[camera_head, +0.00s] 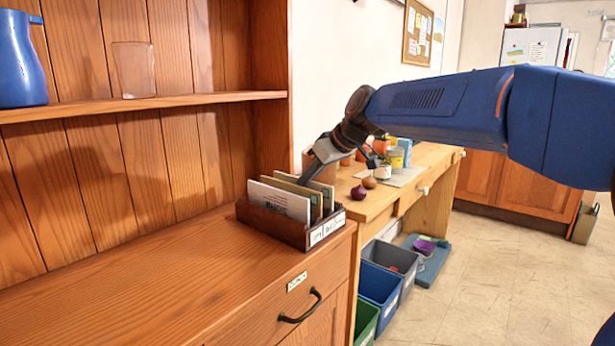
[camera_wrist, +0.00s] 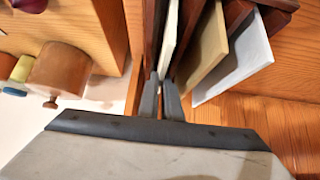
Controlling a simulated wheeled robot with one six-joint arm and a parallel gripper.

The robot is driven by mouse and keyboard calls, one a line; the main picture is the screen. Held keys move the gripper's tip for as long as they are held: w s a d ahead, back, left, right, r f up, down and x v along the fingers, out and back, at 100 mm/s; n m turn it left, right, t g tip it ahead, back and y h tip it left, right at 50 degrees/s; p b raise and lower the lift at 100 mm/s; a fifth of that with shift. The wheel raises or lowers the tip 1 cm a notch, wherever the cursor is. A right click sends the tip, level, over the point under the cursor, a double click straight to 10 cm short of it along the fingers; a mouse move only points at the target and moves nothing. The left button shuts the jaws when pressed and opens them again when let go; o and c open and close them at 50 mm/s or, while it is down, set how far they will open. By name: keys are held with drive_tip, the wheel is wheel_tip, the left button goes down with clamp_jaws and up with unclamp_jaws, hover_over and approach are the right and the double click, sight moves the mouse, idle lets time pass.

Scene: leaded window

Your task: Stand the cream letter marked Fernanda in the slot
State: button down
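The cream letter (camera_wrist: 169,38) stands on edge in the rearmost slot of the dark wooden letter rack (camera_head: 270,227), between dark dividers. It also shows behind the other letters in the head view (camera_head: 325,188). My gripper (camera_wrist: 161,78) has its fingers close together, one on each side of the letter's near edge, and looks shut on it. In the head view my gripper (camera_head: 308,174) reaches down at the back of the rack. The name on the letter is not readable. Whether its lower edge touches the slot floor is hidden.
A tan letter (camera_wrist: 204,52) and a white letter (camera_wrist: 240,62) fill neighbouring slots. The rack sits at the right end of a wooden counter (camera_head: 150,285), clear to its left. A desk (camera_head: 385,200) with onions and pots stands beyond, bins (camera_head: 378,290) below.

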drive_tip(key=c, duration=1.9)
unclamp_jaws()
drive_tip(key=shift+o, duration=0.2)
drive_tip(key=v, duration=1.7)
drive_tip(key=shift+s+d, duration=0.15)
drive_tip(key=shift+s, duration=0.05)
drive_tip(key=s+d+f+m+h, duration=0.2)
drive_tip(key=s+d+f+m, duration=0.1)
drive_tip(key=s+d+f, duration=0.4)
drive_tip(key=s+d+f+m+h, duration=0.2)
drive_tip(key=s+d+f+m, duration=0.2)
drive_tip(key=s+f, duration=0.9)
drive_tip(key=s+d+f+m+h, duration=0.2)
drive_tip(key=s+d+f+m, duration=0.1)
drive_tip(key=s+d+f, duration=0.7)
wheel_tip(320, 180, down, 5)
drive_tip(key=shift+s+d+r+h, duration=0.15)
drive_tip(key=shift+s+h, duration=0.25)
drive_tip(key=shift+s, duration=0.1)
